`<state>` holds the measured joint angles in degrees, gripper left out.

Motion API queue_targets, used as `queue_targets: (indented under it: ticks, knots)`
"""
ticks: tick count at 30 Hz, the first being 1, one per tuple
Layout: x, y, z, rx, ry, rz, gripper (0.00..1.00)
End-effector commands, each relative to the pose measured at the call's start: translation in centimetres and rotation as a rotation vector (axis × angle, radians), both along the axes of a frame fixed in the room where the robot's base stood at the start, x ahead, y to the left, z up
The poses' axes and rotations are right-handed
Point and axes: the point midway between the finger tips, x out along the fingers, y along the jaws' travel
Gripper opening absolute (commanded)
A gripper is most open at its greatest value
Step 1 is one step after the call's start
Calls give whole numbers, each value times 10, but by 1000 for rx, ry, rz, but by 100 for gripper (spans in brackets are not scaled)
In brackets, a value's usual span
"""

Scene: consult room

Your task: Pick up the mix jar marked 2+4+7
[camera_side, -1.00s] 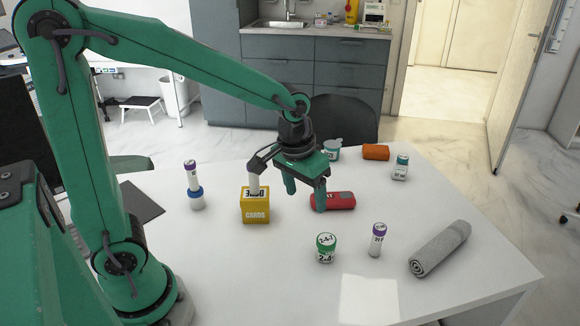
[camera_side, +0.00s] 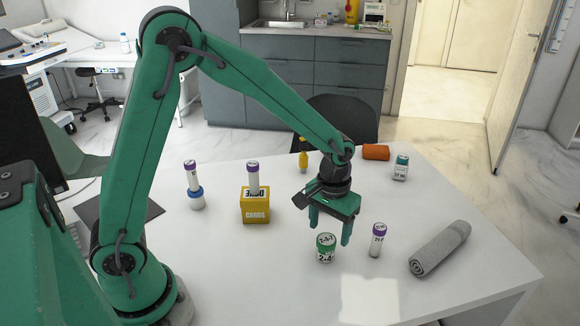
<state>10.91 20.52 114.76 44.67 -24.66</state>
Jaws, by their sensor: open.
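The mix jar (camera_side: 326,250) is a small white jar with a green lid, upright on the white table. Its lid and side carry black figures that look like 2, 4 and 7, but they are too small to read surely. My gripper (camera_side: 330,234) is open and empty, pointing down. Its fingertips are just above and apparently behind the jar, one to the left and one to the right of its lid. I see no contact, and the exact depth gap cannot be told.
A purple-capped tube (camera_side: 376,240) stands close right of the jar, with a rolled grey towel (camera_side: 440,248) beyond it. A yellow cards box (camera_side: 255,208) holding a tube stands left. A white bottle (camera_side: 400,168) and an orange roll (camera_side: 375,152) are behind. The table front is clear.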

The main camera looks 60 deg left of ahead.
Motion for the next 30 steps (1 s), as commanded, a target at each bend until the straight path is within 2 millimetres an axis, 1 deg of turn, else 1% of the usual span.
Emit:
queue_targets:
  ticks: [3,6,13,17,25,30]
  knots:
    - [-1,0,-11,1,3,0,67]
    - [-1,1,-17,0,2,0,67]
    - [0,1,-20,0,1,0,67]
    - [-1,2,-27,0,3,1,67]
    - [-1,4,-56,1,5,1,67]
    - [-1,4,-69,0,3,0,67]
